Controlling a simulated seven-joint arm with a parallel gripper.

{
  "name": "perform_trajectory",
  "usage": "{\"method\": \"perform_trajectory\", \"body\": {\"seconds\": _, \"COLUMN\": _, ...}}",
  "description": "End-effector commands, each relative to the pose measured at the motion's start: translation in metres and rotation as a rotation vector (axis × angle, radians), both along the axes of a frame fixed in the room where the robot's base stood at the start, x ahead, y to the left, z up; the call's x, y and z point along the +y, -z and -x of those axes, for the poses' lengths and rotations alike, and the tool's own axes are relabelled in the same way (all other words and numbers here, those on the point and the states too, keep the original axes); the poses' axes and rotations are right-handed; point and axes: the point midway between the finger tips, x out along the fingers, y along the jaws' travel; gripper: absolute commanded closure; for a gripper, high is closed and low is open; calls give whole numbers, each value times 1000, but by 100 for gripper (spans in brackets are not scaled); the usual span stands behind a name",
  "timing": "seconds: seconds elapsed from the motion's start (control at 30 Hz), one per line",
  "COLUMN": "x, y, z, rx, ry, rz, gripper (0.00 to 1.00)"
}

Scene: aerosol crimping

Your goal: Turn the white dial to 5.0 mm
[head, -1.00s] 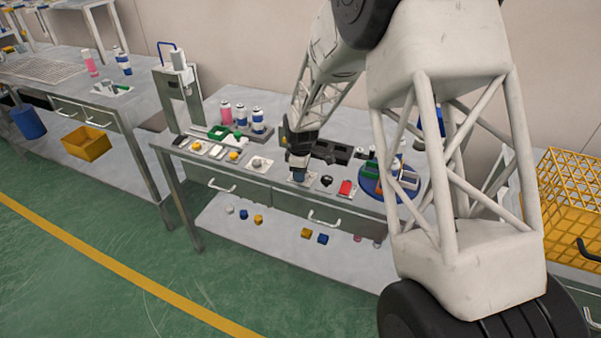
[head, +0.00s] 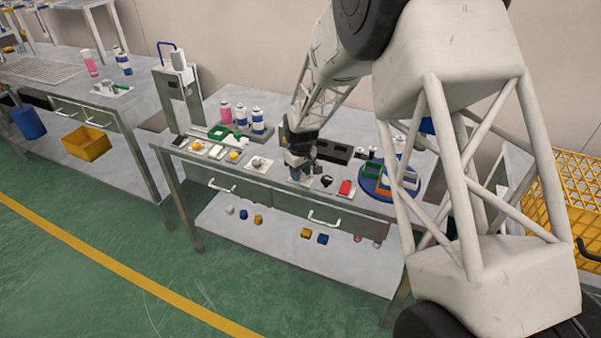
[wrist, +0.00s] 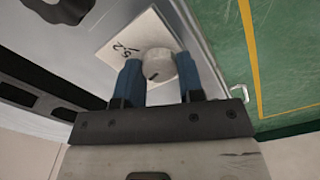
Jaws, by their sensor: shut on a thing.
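The white dial (wrist: 157,66) is a round knob with a dark mark on its face, on a white square plate (wrist: 115,45) in the wrist view. Handwritten-looking dark markings, too unclear to read surely, are on the plate beside it. My gripper (wrist: 160,74) has its two blue fingers on either side of the dial and is shut on it. In the head view my gripper (head: 299,162) is over the front of the middle table, and it hides the dial there. The exact setting cannot be read.
Several small parts and switches lie to the left, with cans (head: 257,119) behind. A dark holder (head: 334,153) stands close behind.

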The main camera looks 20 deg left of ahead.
Motion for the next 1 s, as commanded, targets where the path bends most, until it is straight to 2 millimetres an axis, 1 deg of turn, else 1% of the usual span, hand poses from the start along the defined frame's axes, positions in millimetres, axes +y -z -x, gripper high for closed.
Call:
{"method": "perform_trajectory", "body": {"seconds": 0.2, "x": 1, "y": -1, "z": -1, "rx": -2, "ry": 140, "rz": -1, "gripper": 88}}
{"method": "perform_trajectory", "body": {"seconds": 0.4, "x": 1, "y": -1, "z": 0, "rx": -1, "ry": 213, "rz": -2, "gripper": 88}}
{"method": "perform_trajectory", "body": {"seconds": 0.87, "x": 1, "y": -1, "z": -1, "rx": -2, "ry": 235, "rz": -1, "gripper": 88}}
{"method": "perform_trajectory", "body": {"seconds": 0.9, "x": 1, "y": -1, "z": -1, "rx": -2, "ry": 234, "rz": -1, "gripper": 63}}
{"method": "perform_trajectory", "body": {"seconds": 0.97, "x": 1, "y": -1, "z": -1, "rx": -2, "ry": 234, "rz": -1, "gripper": 54}}
{"method": "perform_trajectory", "body": {"seconds": 1.0, "x": 1, "y": -1, "z": -1, "rx": -2, "ry": 234, "rz": -1, "gripper": 48}}
